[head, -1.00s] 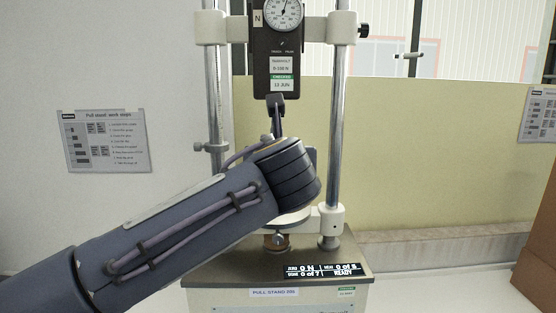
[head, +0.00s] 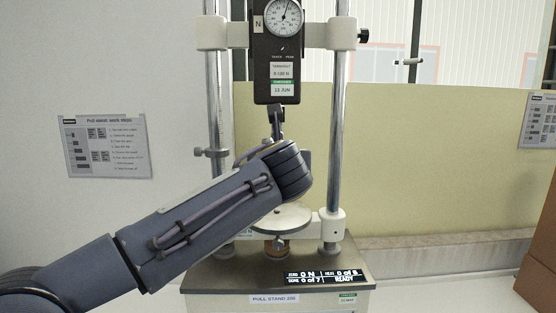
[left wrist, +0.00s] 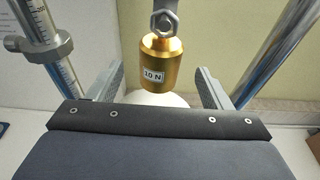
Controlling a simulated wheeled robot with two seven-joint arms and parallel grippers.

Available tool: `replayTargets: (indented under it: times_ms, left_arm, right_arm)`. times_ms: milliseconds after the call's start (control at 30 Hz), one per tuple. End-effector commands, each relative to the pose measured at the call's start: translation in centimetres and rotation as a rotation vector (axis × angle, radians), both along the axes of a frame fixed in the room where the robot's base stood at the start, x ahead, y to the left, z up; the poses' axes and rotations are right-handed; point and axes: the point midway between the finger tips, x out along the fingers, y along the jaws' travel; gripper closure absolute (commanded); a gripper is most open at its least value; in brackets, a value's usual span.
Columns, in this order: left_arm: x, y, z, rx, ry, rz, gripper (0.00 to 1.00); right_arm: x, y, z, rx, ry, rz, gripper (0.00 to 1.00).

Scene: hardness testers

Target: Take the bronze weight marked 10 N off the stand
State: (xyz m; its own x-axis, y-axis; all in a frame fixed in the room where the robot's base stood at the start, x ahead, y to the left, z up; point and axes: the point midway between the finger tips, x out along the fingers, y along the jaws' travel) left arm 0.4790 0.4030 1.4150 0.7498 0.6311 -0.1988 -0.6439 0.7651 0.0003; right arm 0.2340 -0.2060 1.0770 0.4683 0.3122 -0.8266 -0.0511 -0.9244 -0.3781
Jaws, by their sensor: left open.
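The bronze weight marked 10 N (left wrist: 161,62) hangs from a grey metal hook (left wrist: 165,22) in the left wrist view, its label facing the camera. My left gripper (left wrist: 157,76) is open, with one finger on each side of the weight and a visible gap on both sides. In the head view my left wrist covers the weight, and the hook (head: 277,118) shows just above the wrist under the force gauge (head: 275,72). The pull stand (head: 205,276) has a round pale plate (head: 283,217) below the wrist. My right gripper is not in view.
Chrome columns (head: 340,120) stand on both sides of the hanging weight. A clamp (head: 211,152) sits on the left column, also in the left wrist view (left wrist: 37,45). The stand's display (head: 326,273) reads 0 N and READY. A brown box (head: 538,270) is at the right edge.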

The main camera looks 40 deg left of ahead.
Motion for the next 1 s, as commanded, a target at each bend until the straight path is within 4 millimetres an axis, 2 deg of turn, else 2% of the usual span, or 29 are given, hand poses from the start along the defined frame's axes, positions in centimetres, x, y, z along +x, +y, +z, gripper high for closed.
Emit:
replayTargets:
  times_ms: [500,1000]
  left_arm:
    - [2.5,2.2,-0.6,0.0,0.001,0.002,0.27]
    - [3.1,2.6,-0.8,0.0,0.0,0.0,0.27]
  right_arm:
    - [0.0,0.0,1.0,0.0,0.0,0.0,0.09]
    - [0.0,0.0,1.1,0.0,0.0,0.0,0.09]
